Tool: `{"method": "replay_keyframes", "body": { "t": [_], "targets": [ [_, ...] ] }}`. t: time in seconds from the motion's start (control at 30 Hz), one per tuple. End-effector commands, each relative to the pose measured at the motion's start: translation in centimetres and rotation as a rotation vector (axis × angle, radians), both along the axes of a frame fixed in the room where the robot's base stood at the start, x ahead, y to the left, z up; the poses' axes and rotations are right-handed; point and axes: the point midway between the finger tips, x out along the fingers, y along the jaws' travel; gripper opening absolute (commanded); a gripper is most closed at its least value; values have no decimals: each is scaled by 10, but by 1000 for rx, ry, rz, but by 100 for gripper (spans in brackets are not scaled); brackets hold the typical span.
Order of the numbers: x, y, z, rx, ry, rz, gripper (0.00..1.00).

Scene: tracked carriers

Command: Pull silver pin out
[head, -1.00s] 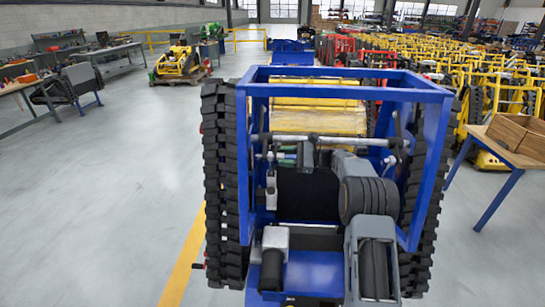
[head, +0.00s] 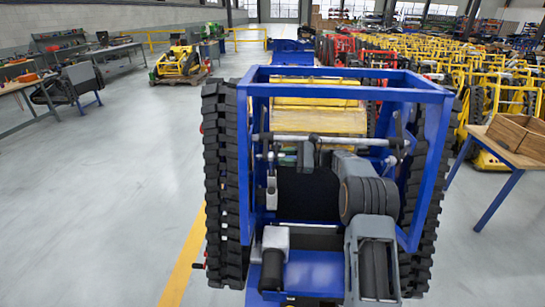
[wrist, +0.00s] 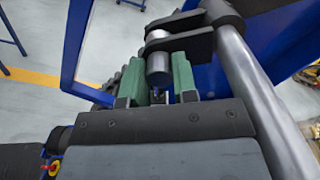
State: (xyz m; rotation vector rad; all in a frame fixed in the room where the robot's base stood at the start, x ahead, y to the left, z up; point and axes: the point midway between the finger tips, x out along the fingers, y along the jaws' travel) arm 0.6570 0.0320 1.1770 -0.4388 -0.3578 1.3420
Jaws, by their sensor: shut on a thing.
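The silver pin (wrist: 158,68) is a short grey cylinder below dark bracket plates (wrist: 178,42) in the wrist view. My gripper (wrist: 159,77) has green finger pads, one on each side of the pin, shut on it. The lower end of the pin is partly hidden by my gripper body. In the head view my gripper (head: 288,158) is at the left inside the blue frame (head: 350,91), just below the silver crossbar (head: 325,139). The pin is too small and covered to make out there.
A thick grey bar (wrist: 252,80) runs close along the right of my gripper in the wrist view. Black tracks (head: 223,180) flank the blue carrier. A wooden box (head: 518,135) stands on a table at the right. Grey floor is open at the left.

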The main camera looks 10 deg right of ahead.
Motion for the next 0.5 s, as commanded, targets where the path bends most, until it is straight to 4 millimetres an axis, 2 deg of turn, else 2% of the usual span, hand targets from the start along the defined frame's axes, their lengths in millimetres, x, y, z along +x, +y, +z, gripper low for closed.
{"method": "replay_keyframes", "body": {
  "t": [0.5],
  "targets": [
    [-4,-20,0,1,0,-2,0]
  ]
}}
